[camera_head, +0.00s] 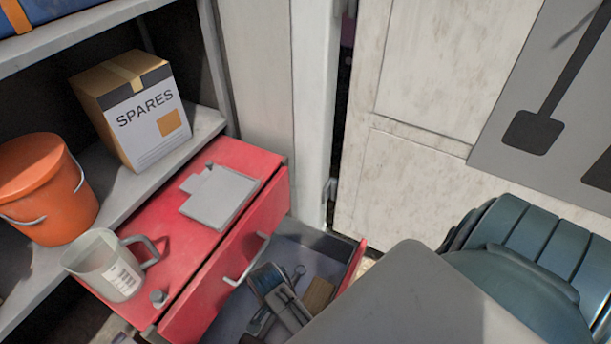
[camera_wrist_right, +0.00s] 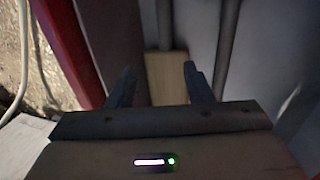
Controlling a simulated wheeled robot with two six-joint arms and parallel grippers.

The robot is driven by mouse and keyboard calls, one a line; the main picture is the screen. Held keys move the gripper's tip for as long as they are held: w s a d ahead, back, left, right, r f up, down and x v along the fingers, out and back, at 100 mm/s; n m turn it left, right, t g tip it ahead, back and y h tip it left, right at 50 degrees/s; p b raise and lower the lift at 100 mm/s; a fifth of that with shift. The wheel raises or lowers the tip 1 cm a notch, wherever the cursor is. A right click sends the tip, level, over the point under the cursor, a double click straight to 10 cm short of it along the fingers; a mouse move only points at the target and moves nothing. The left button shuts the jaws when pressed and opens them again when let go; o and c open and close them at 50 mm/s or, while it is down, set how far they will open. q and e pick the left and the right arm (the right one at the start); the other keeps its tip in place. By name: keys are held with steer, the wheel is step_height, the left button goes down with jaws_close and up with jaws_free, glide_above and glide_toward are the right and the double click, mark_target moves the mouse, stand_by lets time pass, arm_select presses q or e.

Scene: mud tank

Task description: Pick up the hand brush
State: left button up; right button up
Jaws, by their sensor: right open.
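A tan wooden piece (camera_head: 318,295), which looks like part of the hand brush, lies in the open drawer (camera_head: 335,247) of the red cabinet. No bristles can be made out, so I cannot be sure. In the right wrist view the same tan piece (camera_wrist_right: 170,77) shows between the two dark fingers of my right gripper (camera_wrist_right: 160,85). The fingers are apart, one on each side of it, and whether they touch it cannot be told. In the head view my right gripper is hidden behind the grey arm link. My left gripper is not in view.
Several grey and blue tools (camera_head: 272,285) lie beside the tan piece in the drawer. A grey plate (camera_head: 218,195), a clear jug (camera_head: 107,265) and a small knob stand on the red cabinet top. An orange bucket (camera_head: 45,190) and SPARES box (camera_head: 140,115) are on the shelf.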

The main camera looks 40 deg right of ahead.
steer(key=x, duration=0.6)
steer(key=shift+a+f, duration=0.1)
steer(key=shift+f, duration=0.25)
steer(key=x, duration=0.4)
steer(key=shift+w+a+f+p, duration=0.15)
steer(key=shift+a+f+p, duration=0.15)
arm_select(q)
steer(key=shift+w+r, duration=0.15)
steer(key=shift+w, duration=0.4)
arm_select(e)
jaws_close()
